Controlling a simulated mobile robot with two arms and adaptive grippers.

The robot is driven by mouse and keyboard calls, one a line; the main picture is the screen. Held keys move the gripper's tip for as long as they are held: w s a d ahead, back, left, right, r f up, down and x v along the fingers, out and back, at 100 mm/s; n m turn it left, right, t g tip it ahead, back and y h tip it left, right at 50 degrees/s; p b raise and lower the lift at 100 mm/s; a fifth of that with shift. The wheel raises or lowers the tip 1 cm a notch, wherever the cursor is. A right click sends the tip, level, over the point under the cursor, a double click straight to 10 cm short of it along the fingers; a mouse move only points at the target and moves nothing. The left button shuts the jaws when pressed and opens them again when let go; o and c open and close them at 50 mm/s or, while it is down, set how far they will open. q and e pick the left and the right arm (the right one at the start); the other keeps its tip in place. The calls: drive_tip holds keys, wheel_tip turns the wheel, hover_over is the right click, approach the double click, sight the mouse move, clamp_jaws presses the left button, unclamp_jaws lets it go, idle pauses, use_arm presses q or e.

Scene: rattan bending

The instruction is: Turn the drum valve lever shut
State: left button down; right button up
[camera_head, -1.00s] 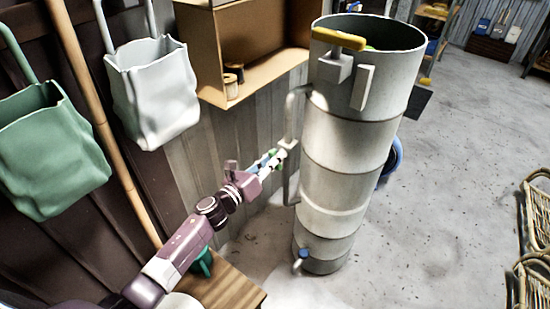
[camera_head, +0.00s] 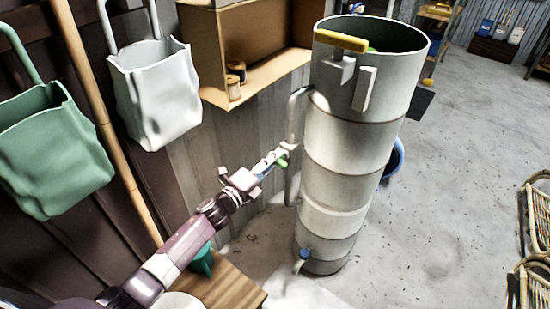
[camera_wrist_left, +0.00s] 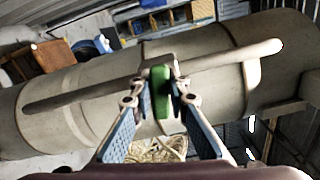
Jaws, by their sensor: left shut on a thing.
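A tall pale-metal drum (camera_head: 340,185) stands upright beside the wall. A long pale pipe (camera_head: 296,110) runs along its left side, and it also crosses the left wrist view (camera_wrist_left: 215,63). A small pale fitting (camera_head: 289,146) sits on the pipe. The green piece there (camera_head: 283,161), seemingly the lever's grip, shows between my fingers in the left wrist view (camera_wrist_left: 161,92). My left gripper (camera_head: 277,157) is shut on it, close to the pipe. The join between the green piece and the fitting is partly hidden. My right gripper is not seen.
A yellow-topped handle (camera_head: 341,41) sits at the drum's rim, and a blue tap (camera_head: 304,254) is near its foot. A wall shelf (camera_head: 255,60), hanging bags (camera_head: 155,90) and a wooden stool (camera_head: 228,290) are on the left. The floor at right is mostly open.

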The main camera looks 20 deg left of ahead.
use_arm(q)
drive_tip(key=shift+f+n, duration=0.15)
drive_tip(key=shift+n, duration=0.95)
drive_tip(key=c, duration=1.8)
unclamp_jaws()
drive_tip(key=shift+c, duration=0.2)
drive_tip(key=v, duration=1.2)
